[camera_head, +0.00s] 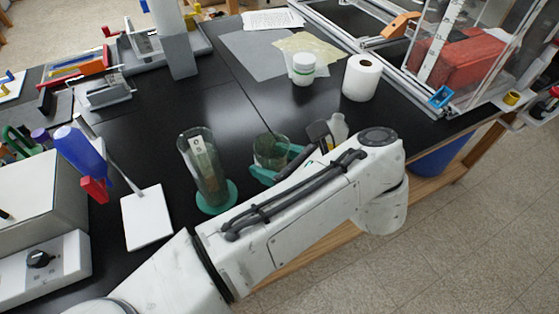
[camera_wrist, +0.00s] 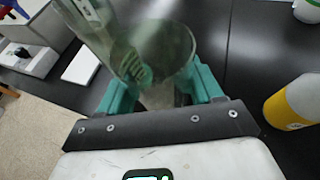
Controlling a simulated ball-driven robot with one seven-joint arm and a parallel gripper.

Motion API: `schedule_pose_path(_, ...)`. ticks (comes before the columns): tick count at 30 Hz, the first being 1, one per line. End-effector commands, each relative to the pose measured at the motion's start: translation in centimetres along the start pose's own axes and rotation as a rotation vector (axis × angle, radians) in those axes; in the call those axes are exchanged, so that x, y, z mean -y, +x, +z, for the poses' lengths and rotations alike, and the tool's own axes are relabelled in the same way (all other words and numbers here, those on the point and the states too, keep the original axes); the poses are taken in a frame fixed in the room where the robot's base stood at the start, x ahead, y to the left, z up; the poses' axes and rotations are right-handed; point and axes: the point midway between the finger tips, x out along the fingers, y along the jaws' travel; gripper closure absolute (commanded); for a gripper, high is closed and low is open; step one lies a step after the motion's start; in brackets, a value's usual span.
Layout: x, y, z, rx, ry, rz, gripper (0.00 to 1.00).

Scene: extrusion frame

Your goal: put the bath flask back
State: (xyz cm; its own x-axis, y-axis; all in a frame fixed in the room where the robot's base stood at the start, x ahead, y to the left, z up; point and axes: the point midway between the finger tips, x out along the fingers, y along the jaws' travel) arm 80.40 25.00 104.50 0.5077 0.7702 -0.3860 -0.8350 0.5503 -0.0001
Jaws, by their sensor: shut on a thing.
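My gripper (camera_wrist: 163,78) is shut on a greenish clear glass vessel, which I take to be the bath flask (camera_wrist: 172,45). Its teal fingers sit on either side of the glass. In the head view the flask (camera_head: 270,149) stands upright beyond my arm, over the black bench. The arm and a teal finger hide its lower part, so I cannot tell whether it touches the bench. A tall glass cylinder (camera_head: 203,165) with a teal foot stands close to its left. The cylinder's labelled side also shows in the wrist view (camera_wrist: 88,18).
A white plate (camera_head: 146,217) and a white unit with a knob (camera_head: 48,266) are at left. A yellow-and-white bottle (camera_wrist: 298,101) stands right of my gripper. A white jar (camera_head: 303,70) and paper roll (camera_head: 361,78) stand farther back. The bench between is clear.

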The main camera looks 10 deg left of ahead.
Motion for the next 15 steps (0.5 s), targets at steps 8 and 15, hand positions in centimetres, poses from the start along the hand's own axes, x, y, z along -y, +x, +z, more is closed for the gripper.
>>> schedule_pose_path(8,4.3,4.1,-2.8,-0.002,0.0,0.0,0.72)
schedule_pose_path(15,5.8,6.0,-4.4,0.0,0.0,-0.001,0.72)
